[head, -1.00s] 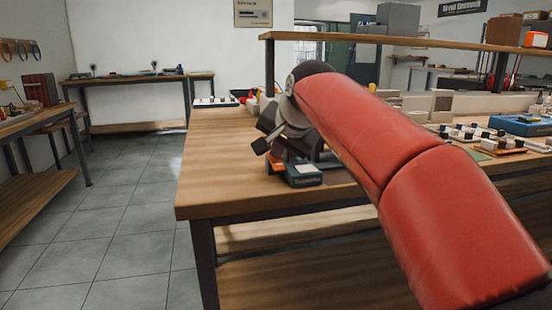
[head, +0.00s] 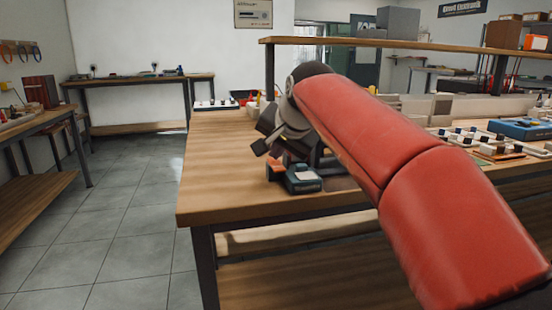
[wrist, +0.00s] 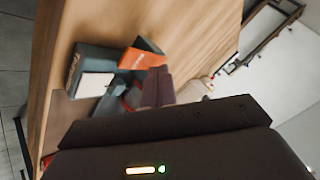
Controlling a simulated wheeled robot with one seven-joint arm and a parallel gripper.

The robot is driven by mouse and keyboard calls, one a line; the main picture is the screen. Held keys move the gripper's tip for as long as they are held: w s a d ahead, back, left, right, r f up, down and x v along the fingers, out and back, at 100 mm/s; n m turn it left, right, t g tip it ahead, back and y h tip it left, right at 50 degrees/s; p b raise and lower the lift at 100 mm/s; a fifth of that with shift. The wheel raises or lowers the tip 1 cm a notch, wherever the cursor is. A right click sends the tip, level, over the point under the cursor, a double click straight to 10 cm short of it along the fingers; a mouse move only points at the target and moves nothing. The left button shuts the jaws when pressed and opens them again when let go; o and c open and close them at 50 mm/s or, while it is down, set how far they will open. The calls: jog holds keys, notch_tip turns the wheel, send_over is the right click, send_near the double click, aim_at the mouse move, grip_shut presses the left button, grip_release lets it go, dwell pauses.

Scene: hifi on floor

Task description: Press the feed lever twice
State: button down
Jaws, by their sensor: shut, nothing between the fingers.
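A small dark teal device (head: 303,178) with a pale top panel sits near the front left of the wooden workbench (head: 225,195). An orange part (head: 275,166) is beside it. In the wrist view the teal device (wrist: 92,62) has a white panel, and the orange part (wrist: 141,58) touches or lies close to it. My gripper (wrist: 158,88) is shut and empty, with its dark fingertips close to the orange part. I cannot tell whether they touch. In the head view my wrist partly hides this spot. I cannot make out which piece is the feed lever.
A raised shelf (head: 400,41) spans the back of the bench. Circuit-like boards (head: 480,140) and a blue box (head: 520,128) lie to the right. The bench's left end is mostly bare. Tiled floor (head: 110,220) is open at left.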

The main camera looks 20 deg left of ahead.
jog(key=shift+r, duration=0.3)
notch_tip(320, 180, up, 5)
jog(key=p, duration=0.5)
dwell(2.5)
notch_tip(320, 180, up, 4)
jog(key=shift+f, duration=0.1)
dwell(0.3)
jog(key=shift+f, duration=0.1)
jog(key=b, duration=0.2)
send_over(277, 166)
notch_tip(277, 166, down, 7)
jog(key=shift+f, duration=0.15)
jog(key=shift+f+b, duration=0.5)
jog(key=shift+f, duration=0.2)
